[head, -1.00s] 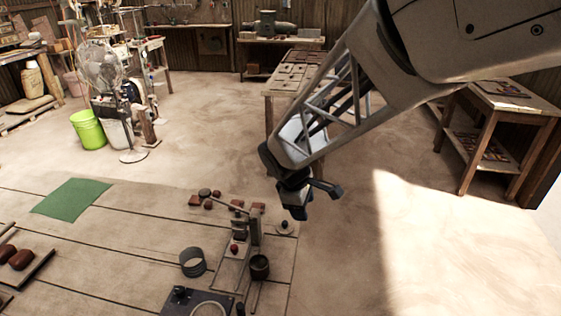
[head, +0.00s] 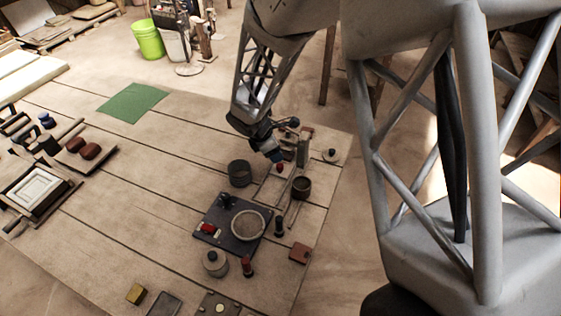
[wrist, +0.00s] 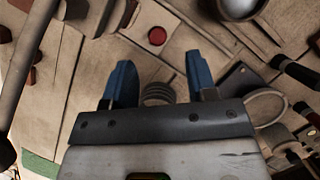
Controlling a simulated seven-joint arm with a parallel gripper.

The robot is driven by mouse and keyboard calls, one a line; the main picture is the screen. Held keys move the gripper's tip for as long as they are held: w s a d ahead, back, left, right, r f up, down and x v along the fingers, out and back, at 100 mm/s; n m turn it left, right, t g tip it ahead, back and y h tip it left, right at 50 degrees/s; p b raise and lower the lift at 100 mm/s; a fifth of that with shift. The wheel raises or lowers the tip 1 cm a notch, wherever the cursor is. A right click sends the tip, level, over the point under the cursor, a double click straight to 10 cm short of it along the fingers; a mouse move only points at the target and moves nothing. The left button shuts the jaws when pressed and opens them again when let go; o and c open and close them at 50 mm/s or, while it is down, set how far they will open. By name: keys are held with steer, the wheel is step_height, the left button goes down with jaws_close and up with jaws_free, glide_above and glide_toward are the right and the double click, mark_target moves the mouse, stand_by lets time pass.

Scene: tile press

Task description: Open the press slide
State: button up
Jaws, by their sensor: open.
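The press (head: 303,150) stands near the right edge of the wooden table, with an upright post and a low frame of rails (head: 272,190). A small red knob (head: 280,168) sits at the press. In the wrist view the round red knob (wrist: 157,36) lies ahead of the fingertips, roughly between their lines. My gripper (head: 273,155) is beside the press, close to the red knob. In the wrist view its blue fingers (wrist: 160,77) are apart with nothing held between them. I cannot tell the exact gap to the knob. My gripper partly hides the press.
A dark cup (head: 301,188) stands by the rails. A dark ring-shaped cylinder (head: 239,173) stands left of the press. A dark plate with a round ring (head: 230,222) lies in front. A green mat (head: 133,102) lies far left. The table between mat and press is clear.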

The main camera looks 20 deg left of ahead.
mark_target(280, 165)
steer(key=shift+s+a+f+n, duration=0.15)
steer(key=shift+a+f+n, duration=0.15)
steer(key=shift+a+f, duration=0.2)
steer(key=shift+f, duration=0.1)
steer(key=shift+x, duration=3.75)
jaws_close()
